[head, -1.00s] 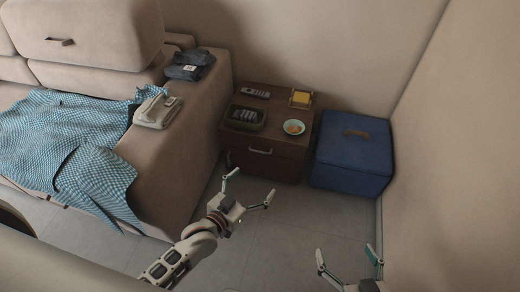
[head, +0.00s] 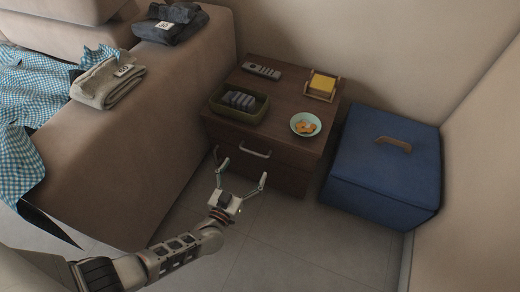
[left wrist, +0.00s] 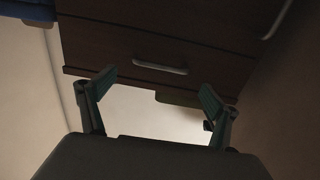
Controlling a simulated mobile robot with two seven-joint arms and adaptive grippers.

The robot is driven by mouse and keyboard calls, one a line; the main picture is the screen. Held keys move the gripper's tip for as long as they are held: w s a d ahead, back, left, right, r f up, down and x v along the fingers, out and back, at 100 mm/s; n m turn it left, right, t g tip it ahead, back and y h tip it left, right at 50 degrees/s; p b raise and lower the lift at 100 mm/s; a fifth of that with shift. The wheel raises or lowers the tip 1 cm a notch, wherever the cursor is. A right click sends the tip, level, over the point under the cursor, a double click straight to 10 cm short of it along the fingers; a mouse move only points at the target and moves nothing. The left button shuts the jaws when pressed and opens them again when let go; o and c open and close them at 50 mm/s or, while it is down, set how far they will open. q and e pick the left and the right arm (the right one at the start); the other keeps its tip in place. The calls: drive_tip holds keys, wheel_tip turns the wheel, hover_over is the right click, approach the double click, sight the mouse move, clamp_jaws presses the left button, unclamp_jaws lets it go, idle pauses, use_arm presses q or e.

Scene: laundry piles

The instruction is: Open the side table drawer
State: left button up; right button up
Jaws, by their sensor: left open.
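The dark brown wooden side table (head: 290,90) stands between the sofa arm and a blue box. Its upper drawer (head: 275,163) is closed, with a pale metal bar handle (head: 255,149) on its front. My left gripper (head: 245,168) is open and empty, in front of and a little below that handle in the head view, apart from it. In the left wrist view, which looks upside down, the handle (left wrist: 160,67) lies beyond and between the open fingers (left wrist: 155,85). A second handle (left wrist: 280,18) shows at upper right there. My right gripper is out of view.
On the table top are a remote (head: 262,71), a green tray (head: 238,115) of rolled items, a yellow block in a holder (head: 321,87) and a food plate (head: 305,124). The blue box (head: 383,165) stands close on the right, the sofa arm (head: 165,110) on the left. Floor in front is clear.

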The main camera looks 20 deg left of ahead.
sight(254, 153)
use_arm(q)
drive_tip(key=shift+w+f+b, duration=0.1)
drive_tip(key=shift+w+b, duration=1.1)
drive_tip(key=shift+w, duration=2.8)
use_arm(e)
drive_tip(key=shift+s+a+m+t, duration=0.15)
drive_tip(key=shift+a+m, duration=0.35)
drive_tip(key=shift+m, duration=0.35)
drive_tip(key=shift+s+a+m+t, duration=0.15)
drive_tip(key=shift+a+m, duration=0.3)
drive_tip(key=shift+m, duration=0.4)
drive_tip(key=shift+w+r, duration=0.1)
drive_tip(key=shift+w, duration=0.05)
